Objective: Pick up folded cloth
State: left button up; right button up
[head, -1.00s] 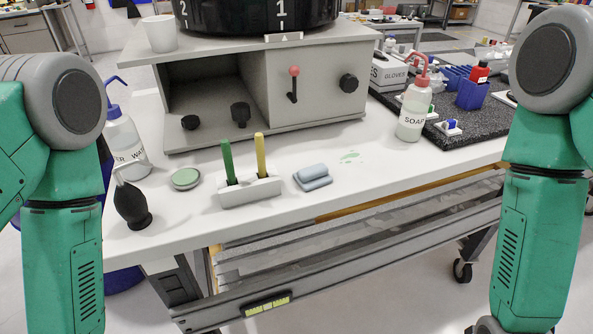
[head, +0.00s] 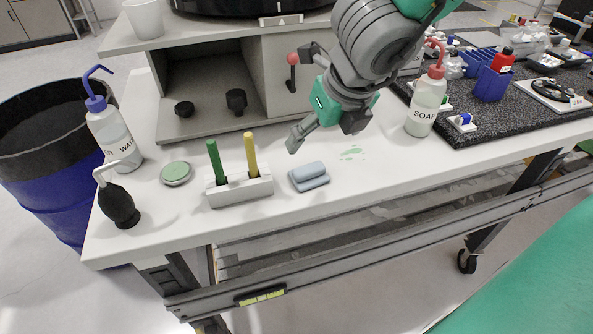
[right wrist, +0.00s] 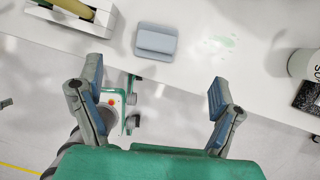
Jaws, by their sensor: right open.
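The folded cloth (head: 309,177) is a small blue-grey pad lying on the white bench top, right of the brush holder. It also shows in the right wrist view (right wrist: 156,41), beyond the fingertips and roughly centred between them. My right gripper (head: 300,97) hangs in the air above the bench, with its fingers spread and nothing between them. In the right wrist view its two fingers (right wrist: 155,84) are wide apart, and neither touches the cloth. My left gripper is not in view.
A white holder (head: 240,193) with a green and a yellow handle stands just left of the cloth. A soap bottle (head: 426,105) stands to the right. A green spill (head: 351,153) lies beside the cloth. A grey cabinet (head: 212,82) stands behind. The front strip of bench is clear.

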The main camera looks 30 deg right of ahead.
aim_at(310, 168)
jog(key=b+x, duration=0.1)
jog(key=x, duration=0.1)
jog(key=b+x, duration=0.1)
jog(key=x, duration=0.1)
jog(key=b+x, duration=0.1)
jog(key=x, duration=0.1)
jog(key=shift+w+a+f, duration=0.1)
jog(key=shift+a+f, duration=0.15)
jog(key=shift+f, duration=0.1)
jog(key=shift+w+d+f, duration=0.1)
jog(key=shift+d+f, duration=0.15)
jog(key=shift+f, duration=0.15)
jog(key=b+x, duration=0.1)
jog(key=x, duration=0.1)
jog(key=b+x, duration=0.2)
jog(key=shift+f, duration=0.4)
jog(key=shift+a+f, duration=0.1)
jog(key=shift+a, duration=0.2)
jog(key=shift+c, duration=1.2)
jog(key=c, duration=0.7)
jog(key=shift+c, duration=0.7)
